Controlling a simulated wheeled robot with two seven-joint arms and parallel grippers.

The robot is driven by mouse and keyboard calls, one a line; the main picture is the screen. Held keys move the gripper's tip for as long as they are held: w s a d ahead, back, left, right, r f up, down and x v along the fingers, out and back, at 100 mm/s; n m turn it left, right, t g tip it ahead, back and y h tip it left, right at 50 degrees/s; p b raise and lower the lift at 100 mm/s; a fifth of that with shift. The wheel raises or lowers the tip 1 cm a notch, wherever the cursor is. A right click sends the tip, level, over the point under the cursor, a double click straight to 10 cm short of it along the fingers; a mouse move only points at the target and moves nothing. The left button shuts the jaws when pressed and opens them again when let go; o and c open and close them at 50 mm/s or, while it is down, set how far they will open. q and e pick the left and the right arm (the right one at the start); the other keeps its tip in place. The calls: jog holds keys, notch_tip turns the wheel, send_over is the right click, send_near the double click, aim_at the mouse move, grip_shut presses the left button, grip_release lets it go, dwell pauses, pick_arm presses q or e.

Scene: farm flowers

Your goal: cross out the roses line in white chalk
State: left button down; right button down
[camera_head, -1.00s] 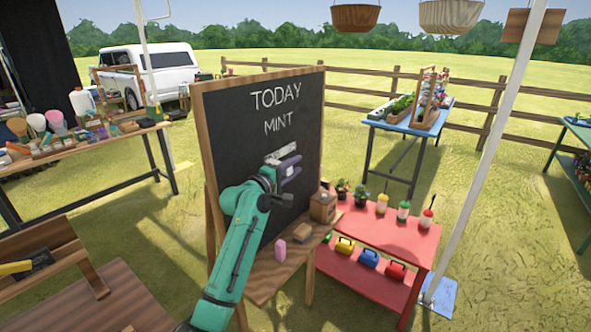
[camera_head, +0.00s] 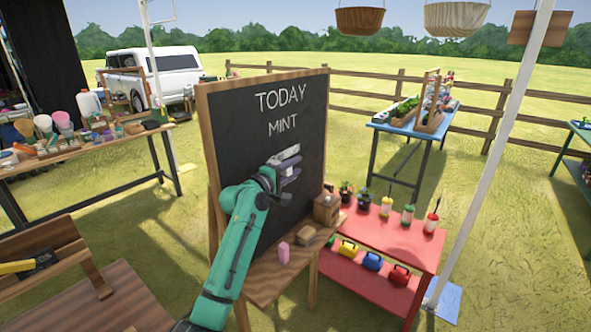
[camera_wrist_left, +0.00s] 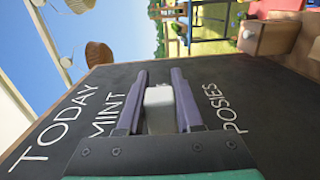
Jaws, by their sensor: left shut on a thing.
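The blackboard (camera_head: 235,130) stands on a wooden easel with TODAY (camera_head: 280,97) and MINT (camera_head: 282,123) in white letters. My left gripper (camera_head: 290,170) is in front of the board below MINT, shut on a white chalk piece (camera_head: 285,155). In the left wrist view the chalk (camera_wrist_left: 160,108) sits between the two purple fingers (camera_wrist_left: 159,76). There, MINT (camera_wrist_left: 108,115) is to the left of the fingers and a line that reads POSIES (camera_wrist_left: 222,108) to the right. The roses line is not visible; gripper and chalk cover the space between. I cannot tell if the chalk touches the board.
The easel's ledge (camera_head: 265,285) holds a pink block (camera_head: 283,253), a brown block (camera_head: 305,236) and a wooden box (camera_head: 327,209). A red table (camera_head: 400,240) with pots and bottles stands close to the right. A cluttered table (camera_head: 90,150) is at the left.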

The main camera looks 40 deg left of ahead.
pick_arm(q)
jog(key=shift+a, duration=0.3)
